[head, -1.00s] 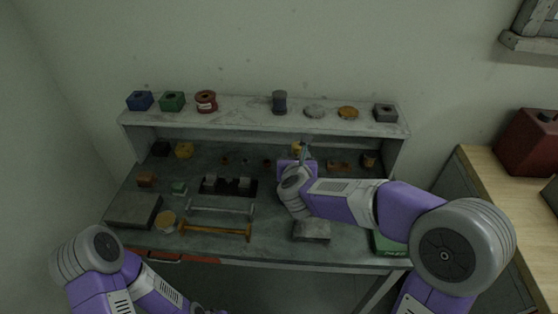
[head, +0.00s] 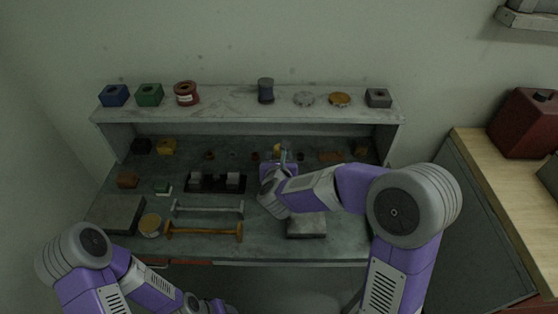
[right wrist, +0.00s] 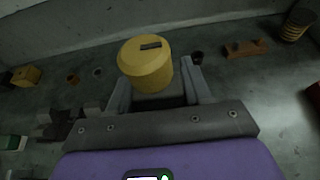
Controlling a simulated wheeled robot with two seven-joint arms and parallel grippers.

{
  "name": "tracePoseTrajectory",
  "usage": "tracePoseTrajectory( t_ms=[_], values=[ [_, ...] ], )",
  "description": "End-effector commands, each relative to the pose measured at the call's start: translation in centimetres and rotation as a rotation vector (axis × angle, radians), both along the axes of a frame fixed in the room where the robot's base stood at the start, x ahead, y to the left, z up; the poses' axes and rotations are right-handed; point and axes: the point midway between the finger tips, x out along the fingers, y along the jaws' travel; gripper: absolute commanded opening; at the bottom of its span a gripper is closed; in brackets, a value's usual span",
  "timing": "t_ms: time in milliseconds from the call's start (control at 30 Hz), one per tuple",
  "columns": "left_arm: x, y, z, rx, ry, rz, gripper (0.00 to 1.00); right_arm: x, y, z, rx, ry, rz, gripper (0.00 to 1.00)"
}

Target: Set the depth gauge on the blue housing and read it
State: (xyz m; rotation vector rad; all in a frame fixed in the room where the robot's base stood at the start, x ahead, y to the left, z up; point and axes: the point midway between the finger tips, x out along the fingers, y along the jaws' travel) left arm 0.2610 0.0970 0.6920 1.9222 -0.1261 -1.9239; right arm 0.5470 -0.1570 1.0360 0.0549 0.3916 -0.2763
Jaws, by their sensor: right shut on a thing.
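The blue housing (head: 114,96) is a blue block with a dark round hole in its top, at the left end of the raised shelf. My right gripper (right wrist: 160,88) is shut on a yellow cylinder (right wrist: 146,66) with a small dark mark on top, over the bench. I cannot tell for sure that this cylinder is the depth gauge. In the head view the right gripper (head: 279,160) is partly hidden by its own wrist, far to the right of the blue housing. My left arm is at the lower left; its fingers do not show.
A green block (head: 149,95) and a red spool-like part (head: 186,93) stand beside the blue housing. The raised shelf (head: 220,107) also holds several other parts. Loose parts, a grey bar (head: 207,209) and an orange bar (head: 203,232) lie on the bench.

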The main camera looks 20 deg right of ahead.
Motion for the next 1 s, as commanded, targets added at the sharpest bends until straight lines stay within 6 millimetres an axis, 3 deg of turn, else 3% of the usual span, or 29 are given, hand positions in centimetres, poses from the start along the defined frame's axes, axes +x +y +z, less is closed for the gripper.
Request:
tracePoseTrajectory(
  t_ms=[567,600,733,1000],
  values=[
    [0.0,0.0,-1.1,0.000,0.000,0.000,0.56,0.0,0.0,-0.6,0.000,-0.003,0.001,0.04],
    [0.0,0.0,-1.0,0.000,0.000,0.000,0.56,0.0,0.0,-0.6,0.001,-0.001,0.001,0.54],
    [0.0,0.0,-0.9,0.000,0.000,0.000,0.56,0.0,0.0,-0.6,0.001,-0.001,0.001,0.73],
    [0.0,0.0,-0.9,0.000,0.000,0.000,0.56,0.0,0.0,-0.6,0.001,-0.001,0.001,0.75]
  ],
)
